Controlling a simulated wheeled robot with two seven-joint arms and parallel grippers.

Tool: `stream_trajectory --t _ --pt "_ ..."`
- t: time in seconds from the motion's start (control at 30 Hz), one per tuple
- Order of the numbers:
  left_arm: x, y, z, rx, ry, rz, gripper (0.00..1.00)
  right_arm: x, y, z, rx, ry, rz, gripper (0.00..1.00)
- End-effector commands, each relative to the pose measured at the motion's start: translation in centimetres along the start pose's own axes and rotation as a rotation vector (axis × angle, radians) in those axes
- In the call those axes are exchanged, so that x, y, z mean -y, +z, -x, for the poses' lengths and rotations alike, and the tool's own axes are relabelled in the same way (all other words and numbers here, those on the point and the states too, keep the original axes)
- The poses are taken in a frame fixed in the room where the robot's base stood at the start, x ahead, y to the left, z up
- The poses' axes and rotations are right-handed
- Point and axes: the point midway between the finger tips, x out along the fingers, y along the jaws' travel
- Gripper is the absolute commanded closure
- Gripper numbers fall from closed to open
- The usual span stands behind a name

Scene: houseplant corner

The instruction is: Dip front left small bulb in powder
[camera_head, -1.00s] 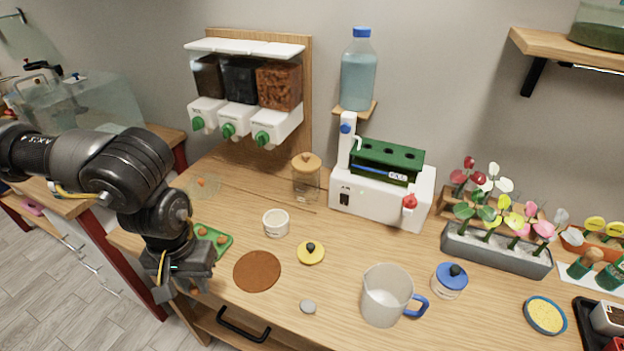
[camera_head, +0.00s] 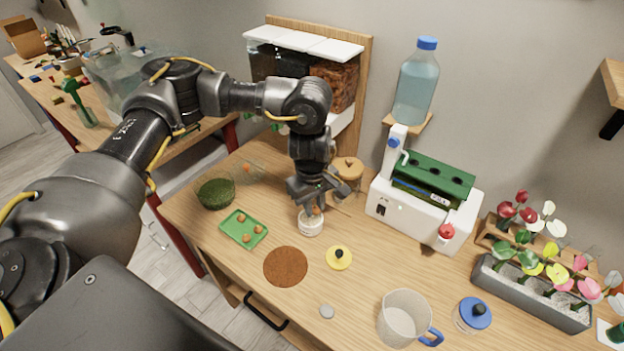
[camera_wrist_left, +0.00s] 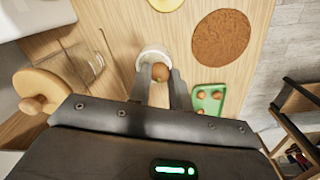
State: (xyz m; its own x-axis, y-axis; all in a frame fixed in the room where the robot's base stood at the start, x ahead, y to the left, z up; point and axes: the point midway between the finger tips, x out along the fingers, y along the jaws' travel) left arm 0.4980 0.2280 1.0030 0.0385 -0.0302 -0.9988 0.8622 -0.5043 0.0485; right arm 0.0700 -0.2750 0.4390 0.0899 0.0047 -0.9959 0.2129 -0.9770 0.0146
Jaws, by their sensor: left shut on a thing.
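My left gripper (camera_head: 312,207) points down at the mouth of a small white cup (camera_head: 311,225) on the wooden table. In the left wrist view the gripper (camera_wrist_left: 161,84) is shut on a small brown bulb (camera_wrist_left: 160,72), which sits between the fingertips over the white cup (camera_wrist_left: 153,52). The cup's inside is mostly hidden, and I cannot tell whether the bulb touches powder. The green tray (camera_head: 232,234), left of the cup, holds three other small brown bulbs. My right gripper is not in view.
A brown round mat (camera_head: 286,266), a yellow lid (camera_head: 339,258) and a grey disc (camera_head: 326,311) lie in front of the cup. A wooden-lidded jar (camera_head: 347,170) stands close behind the gripper. A green bowl (camera_head: 215,192) is left; a clear jug (camera_head: 403,318) stands front right.

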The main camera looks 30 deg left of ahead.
Motion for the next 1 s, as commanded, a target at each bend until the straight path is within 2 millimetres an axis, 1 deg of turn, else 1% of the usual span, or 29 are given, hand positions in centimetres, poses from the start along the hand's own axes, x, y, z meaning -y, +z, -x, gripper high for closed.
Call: stream_trajectory --t 0.03,0.1,0.23,0.57,0.77,1.0 --pt "-0.4 -1.0 0.7 -0.004 -0.008 0.121 0.98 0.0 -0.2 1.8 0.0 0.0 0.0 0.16" --pt "-0.8 -2.1 0.3 -0.011 -0.012 0.253 0.98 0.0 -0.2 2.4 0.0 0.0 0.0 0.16" --pt "-1.0 -3.2 -0.3 -0.022 -0.017 0.378 0.98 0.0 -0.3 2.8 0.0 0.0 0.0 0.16" --pt "-1.0 -3.3 -1.2 -0.024 -0.016 0.393 0.98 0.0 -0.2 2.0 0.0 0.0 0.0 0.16" --pt "-0.8 -3.3 -2.9 -0.023 -0.017 0.391 0.98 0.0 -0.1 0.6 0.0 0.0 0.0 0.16" --pt "-0.7 -3.3 -5.5 -0.024 -0.016 0.391 0.98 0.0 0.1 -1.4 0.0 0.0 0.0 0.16"
